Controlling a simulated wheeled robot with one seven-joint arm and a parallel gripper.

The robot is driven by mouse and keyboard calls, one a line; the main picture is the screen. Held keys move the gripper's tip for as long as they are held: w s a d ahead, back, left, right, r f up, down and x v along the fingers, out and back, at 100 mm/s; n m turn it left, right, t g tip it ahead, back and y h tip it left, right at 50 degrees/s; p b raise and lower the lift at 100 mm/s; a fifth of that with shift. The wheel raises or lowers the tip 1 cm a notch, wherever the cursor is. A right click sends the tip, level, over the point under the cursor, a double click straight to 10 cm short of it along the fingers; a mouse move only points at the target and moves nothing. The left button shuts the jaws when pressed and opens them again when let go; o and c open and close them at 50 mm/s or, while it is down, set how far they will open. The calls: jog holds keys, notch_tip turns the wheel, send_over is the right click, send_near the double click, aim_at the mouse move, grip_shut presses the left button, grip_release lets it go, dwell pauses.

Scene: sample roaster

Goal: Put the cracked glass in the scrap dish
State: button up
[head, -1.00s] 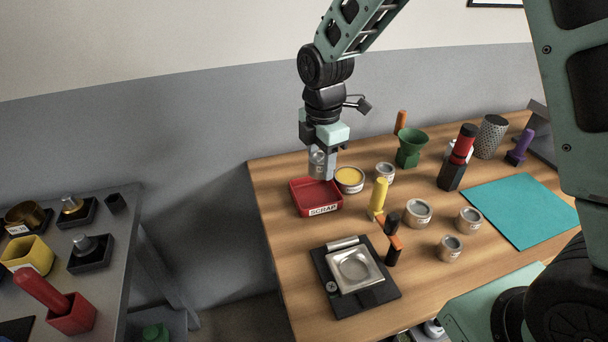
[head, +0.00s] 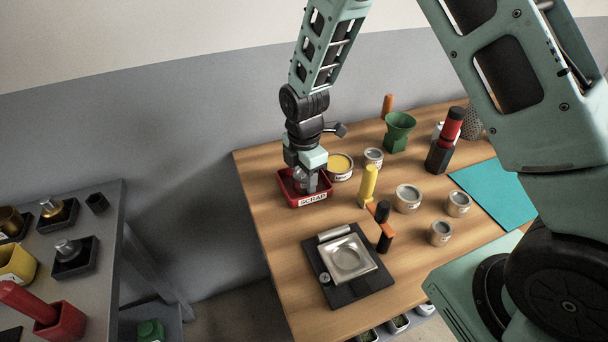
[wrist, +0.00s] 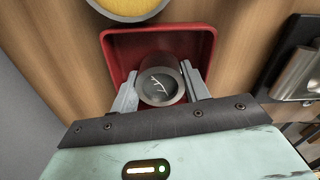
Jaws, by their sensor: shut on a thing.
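The cracked glass (wrist: 159,84) is a small round grey piece with white branching crack lines on its face. It shows in the wrist view between the two fingers of my gripper (wrist: 160,88), which is shut on it. The red scrap dish (head: 313,203), labelled SCRAP, stands at the table's left back edge. My gripper (head: 306,184) reaches down into the dish in the head view and hides most of its inside. In the wrist view the dish (wrist: 112,52) surrounds the glass on the visible sides. I cannot tell whether the glass touches the dish floor.
A tin with yellow contents (head: 340,167) stands close beside the dish. A black device with a metal plate (head: 347,262) lies in front. Wood between dish and device is clear.

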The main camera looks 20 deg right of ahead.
aim_at(304, 175)
jog(key=o, duration=1.1)
notch_tip(304, 175, up, 12)
jog(key=s+a+r+m, duration=0.2)
jog(key=s+m, duration=0.4)
jog(key=s, duration=0.7)
jog(key=s+a+r+m, duration=0.3)
jog(key=s+m, duration=0.3)
jog(key=s, duration=0.7)
jog(key=shift+s+a+m+y+b, duration=0.3)
jog(key=shift+s+a+b, duration=0.15)
jog(key=shift+a, duration=0.2)
